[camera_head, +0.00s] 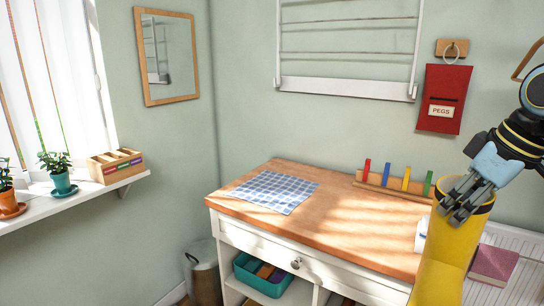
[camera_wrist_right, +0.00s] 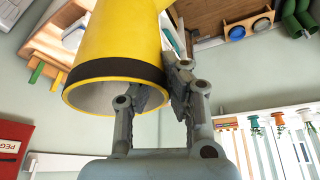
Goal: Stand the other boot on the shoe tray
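A yellow boot (camera_head: 450,255) with a dark band at its rim hangs upright below my right gripper (camera_head: 462,199) at the right of the head view. Its foot is cut off by the lower edge. In the right wrist view the yellow boot (camera_wrist_right: 118,40) fills the upper middle, its open top facing the camera. My right gripper (camera_wrist_right: 158,98) is shut on the boot's rim, one finger at the inside of the opening and one outside. I cannot make out the shoe tray or another boot. My left gripper is not in view.
A wooden-topped cabinet (camera_head: 330,228) stands left of the boot, with a blue checked cloth (camera_head: 275,191) and a rack of coloured pegs (camera_head: 392,186). A dark red block (camera_head: 493,264) lies by a white ribbed surface (camera_head: 524,285) at right. A red peg bag (camera_head: 443,98) hangs above.

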